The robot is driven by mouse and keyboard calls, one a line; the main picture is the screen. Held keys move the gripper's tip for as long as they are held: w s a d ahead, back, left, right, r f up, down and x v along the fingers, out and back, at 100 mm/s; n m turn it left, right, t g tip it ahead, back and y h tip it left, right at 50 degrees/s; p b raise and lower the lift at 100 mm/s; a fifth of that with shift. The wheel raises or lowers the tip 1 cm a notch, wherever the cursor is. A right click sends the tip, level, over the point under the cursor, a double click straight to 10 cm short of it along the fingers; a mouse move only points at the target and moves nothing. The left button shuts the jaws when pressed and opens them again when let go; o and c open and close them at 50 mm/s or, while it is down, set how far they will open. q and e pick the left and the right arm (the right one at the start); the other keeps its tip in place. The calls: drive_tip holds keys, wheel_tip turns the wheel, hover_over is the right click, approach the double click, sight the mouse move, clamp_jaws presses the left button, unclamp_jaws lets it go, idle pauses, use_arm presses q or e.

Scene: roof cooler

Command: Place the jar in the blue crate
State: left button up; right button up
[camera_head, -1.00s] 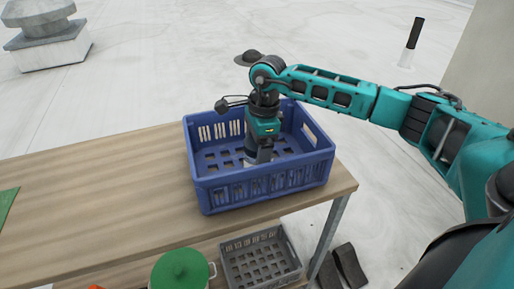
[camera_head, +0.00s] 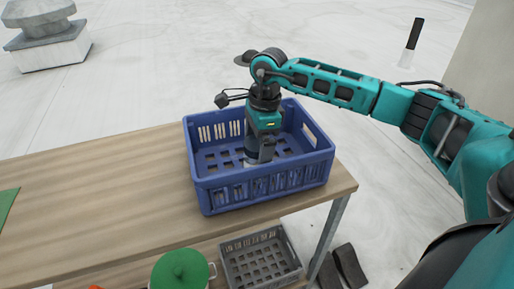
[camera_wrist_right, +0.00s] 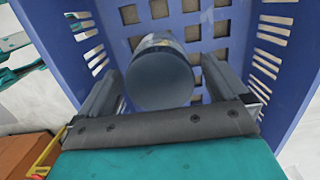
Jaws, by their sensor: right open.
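The blue crate (camera_head: 262,188) stands at the right end of the wooden table. The jar (camera_head: 250,157) is inside the crate, mostly hidden behind my right gripper (camera_head: 262,158) in the head view. In the right wrist view the jar (camera_wrist_right: 160,75) shows its round grey-blue end, with the slotted crate floor beyond it. My right gripper (camera_wrist_right: 158,78) is open and points down into the crate (camera_wrist_right: 283,70). Its two fingers stand on either side of the jar, with visible gaps. My left gripper is not in view.
The wooden table (camera_head: 100,190) is bare left of the crate, except for a green item (camera_head: 6,205) at the left edge. Below it are a grey crate (camera_head: 262,262) and a green-lidded pot (camera_head: 181,270). The blue crate's walls surround my gripper.

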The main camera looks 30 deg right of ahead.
wheel_tip(320, 180, up, 10)
drive_tip(key=d, duration=0.1)
drive_tip(key=shift+s+d+r, duration=0.15)
drive_tip(key=shift+r, duration=0.1)
idle(0.4)
